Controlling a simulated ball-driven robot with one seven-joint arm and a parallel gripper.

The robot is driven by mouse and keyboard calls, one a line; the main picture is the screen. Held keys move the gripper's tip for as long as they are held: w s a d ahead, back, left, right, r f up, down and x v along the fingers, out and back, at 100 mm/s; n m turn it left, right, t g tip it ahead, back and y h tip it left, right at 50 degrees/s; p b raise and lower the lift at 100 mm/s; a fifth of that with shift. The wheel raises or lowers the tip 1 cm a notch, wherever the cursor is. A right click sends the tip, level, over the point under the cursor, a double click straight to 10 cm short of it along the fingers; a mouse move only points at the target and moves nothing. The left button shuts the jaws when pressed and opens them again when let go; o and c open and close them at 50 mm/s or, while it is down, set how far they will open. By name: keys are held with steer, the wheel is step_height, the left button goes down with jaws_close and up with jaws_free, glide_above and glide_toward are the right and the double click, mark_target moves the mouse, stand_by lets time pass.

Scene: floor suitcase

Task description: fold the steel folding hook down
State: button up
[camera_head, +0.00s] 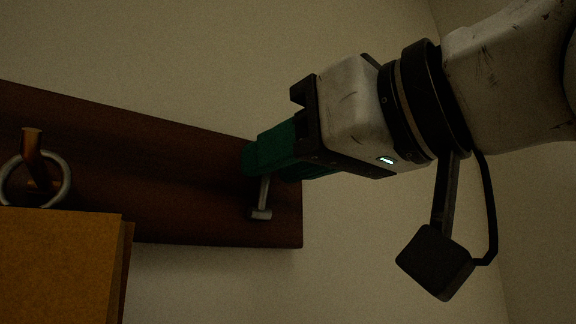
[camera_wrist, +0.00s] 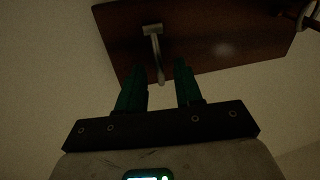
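The steel folding hook (camera_head: 264,193) is on the dark wooden wall board near its right end. A short crosspiece is at its lower end, and its thin stem runs up behind my gripper's green fingers. In the wrist view the hook (camera_wrist: 155,46) shows whole, its rounded end between the two fingertips in the picture. My gripper (camera_head: 250,158) comes in from the right at the hook's upper part. In the wrist view my gripper (camera_wrist: 160,67) is open, with a gap on both sides of the stem. I cannot tell whether a finger touches it.
The dark wooden board (camera_head: 190,205) runs along the wall. At the left a copper-coloured hook (camera_head: 33,150) carries a metal ring (camera_head: 66,184). A yellow-brown box-like thing (camera_head: 55,265) is below the ring. The wall below and right of the board is clear.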

jaws_close()
stand_by(0.3)
